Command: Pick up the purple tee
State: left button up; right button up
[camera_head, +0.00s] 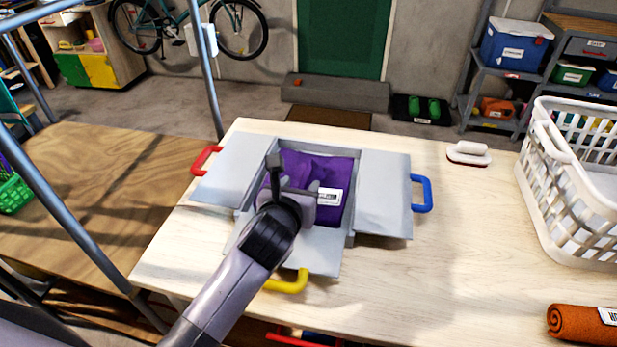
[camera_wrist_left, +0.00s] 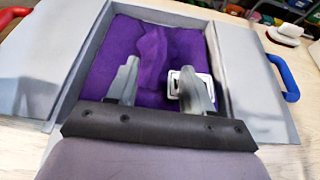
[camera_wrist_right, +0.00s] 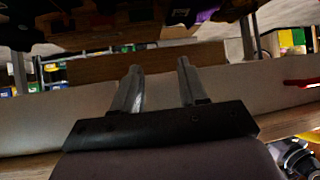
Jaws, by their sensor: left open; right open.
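The purple tee (camera_head: 325,172) lies folded in the middle of a grey folding board (camera_head: 385,190) on the pale table. A white label shows on the tee's right part. My left gripper (camera_head: 295,190) is over the tee's left part. In the left wrist view, the two open fingers (camera_wrist_left: 160,85) point at the purple cloth (camera_wrist_left: 140,50), with a raised fold of it beyond and between them. I cannot tell whether the fingertips touch the cloth. My right gripper (camera_wrist_right: 160,80) is open and empty, low down facing a pale panel, and does not show in the head view.
The board has red (camera_head: 206,160), blue (camera_head: 422,194) and yellow (camera_head: 288,283) handles. A white laundry basket (camera_head: 560,190) stands at the right, with a rolled orange towel (camera_head: 580,324) in front. A white brush (camera_head: 468,154) lies at the back. Metal posts rise at the left.

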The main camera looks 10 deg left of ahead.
aim_at(305, 173)
pick_arm(q)
jog(key=x, duration=0.2)
jog(key=r+x, duration=0.1)
jog(key=x, duration=0.1)
jog(key=shift+w+a+f+p, duration=0.1)
jog(key=shift+w+p, duration=0.2)
jog(key=shift+p, duration=0.05)
jog(key=shift+w+f, duration=0.3)
jog(key=shift+w, duration=0.3)
grip_shut()
